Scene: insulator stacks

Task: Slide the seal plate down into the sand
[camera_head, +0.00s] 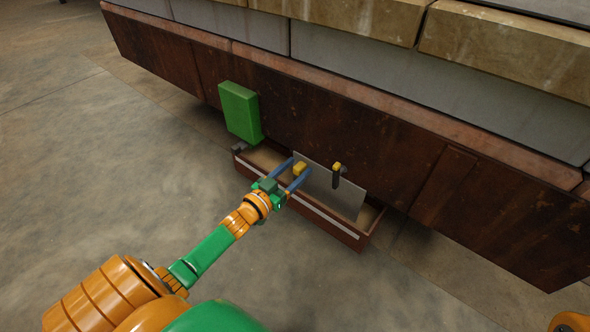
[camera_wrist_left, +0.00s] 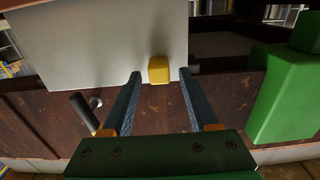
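The thin grey seal plate (camera_head: 340,192) stands upright, its lower edge over or inside a long brown trough (camera_head: 327,218). Tan sand (camera_head: 262,156) shows at the trough's left end. I cannot tell whether the plate touches the sand. A yellow knob (camera_head: 300,169) is at the plate's left part; it also shows in the left wrist view (camera_wrist_left: 159,70). My left gripper (camera_head: 299,165) is open, its two blue fingers on either side of the knob, with gaps visible in the left wrist view. My right gripper is not in view.
A dark handle with a yellow top (camera_head: 337,172) stands at the plate's middle. A green box (camera_head: 240,111) is fixed on the rusty brown wall (camera_head: 330,120) behind the trough. Concrete floor (camera_head: 110,190) lies open on the left and in front.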

